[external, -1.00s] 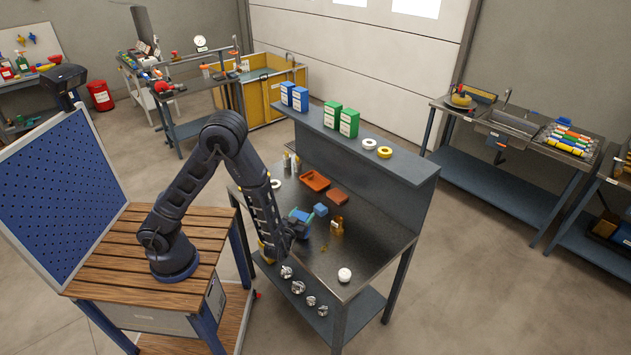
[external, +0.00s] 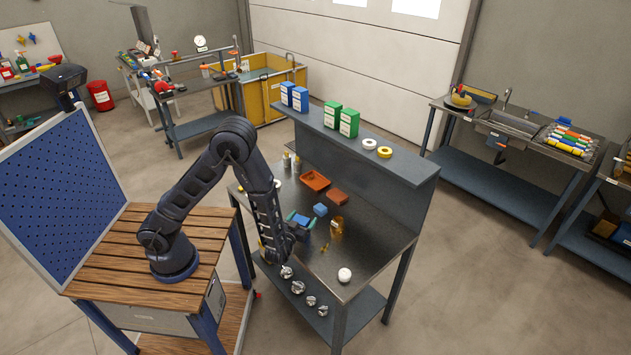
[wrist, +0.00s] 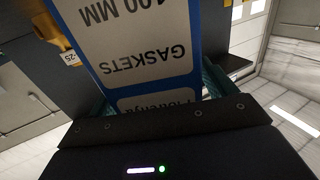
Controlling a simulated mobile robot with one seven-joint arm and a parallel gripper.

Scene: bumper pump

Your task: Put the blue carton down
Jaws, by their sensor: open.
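The blue carton (wrist: 140,45) fills the top middle of the wrist view. It has a white label reading "GASKETS" and "100 MM", upside down in the picture. My gripper (external: 300,220) is low over the front part of the metal workbench (external: 368,262). Its teal fingers are open, one on each side of the carton. The arm and fingers hide most of the carton in the external view, and I cannot tell whether its base touches the bench.
A small blue block (external: 320,209), an orange tray (external: 316,181), a brown-red block (external: 337,197) and an amber container (external: 337,226) are close by. A white round item (external: 344,275) lies near the front. Blue cartons (external: 300,98) and green cartons (external: 349,122) stand on the raised shelf (external: 405,166).

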